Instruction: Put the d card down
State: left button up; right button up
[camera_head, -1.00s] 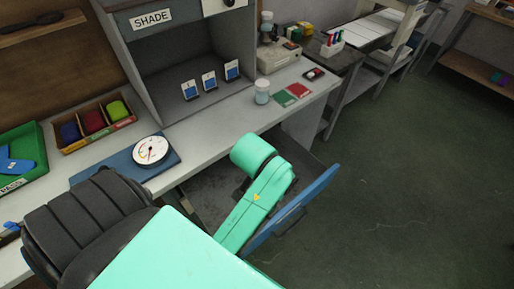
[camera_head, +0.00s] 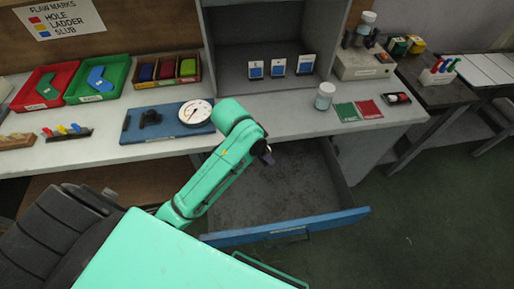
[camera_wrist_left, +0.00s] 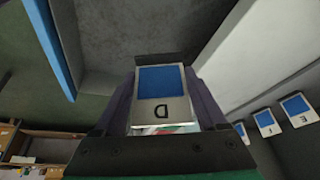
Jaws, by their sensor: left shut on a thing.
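The d card (camera_wrist_left: 161,92), white with a blue panel and a black D, is held between the dark fingers of my left gripper (camera_wrist_left: 160,100) in the left wrist view. In the head view my left gripper (camera_head: 267,155) hangs over the open drawer, in front of the worktop edge; the card cannot be made out there. Three similar cards stand in a row in the grey shade booth, the left card (camera_head: 256,69), middle card (camera_head: 278,67) and right card (camera_head: 306,65). They also show at the right of the left wrist view, the farthest card (camera_wrist_left: 297,108) reading E. My right gripper is not seen.
The drawer (camera_head: 290,226) is pulled out below the worktop. A round dial (camera_head: 195,112) sits on a blue board to the left. Booth floor before the cards is clear.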

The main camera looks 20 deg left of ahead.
pick_arm(q)
jog(key=w+a+m+g+h+b, duration=0.1)
jog(key=w+a+m+g, duration=0.15)
jog(key=a+m, duration=0.2)
send_near(259, 173)
jog(key=shift+t, duration=0.45)
jog(key=x, duration=0.5)
jog(key=shift+s+f+b, duration=0.3)
jog(key=shift+s+b, duration=0.05)
jog(key=shift+b, duration=0.05)
jog(key=shift+f, duration=0.1)
jog(key=o, duration=1)
jog(key=shift+o, duration=0.2)
jog(key=shift+r, duration=0.4)
jog(key=p+v, duration=0.1)
jog(key=v, duration=1)
jog(key=shift+a+r, duration=0.2)
jog(key=shift+a, duration=0.05)
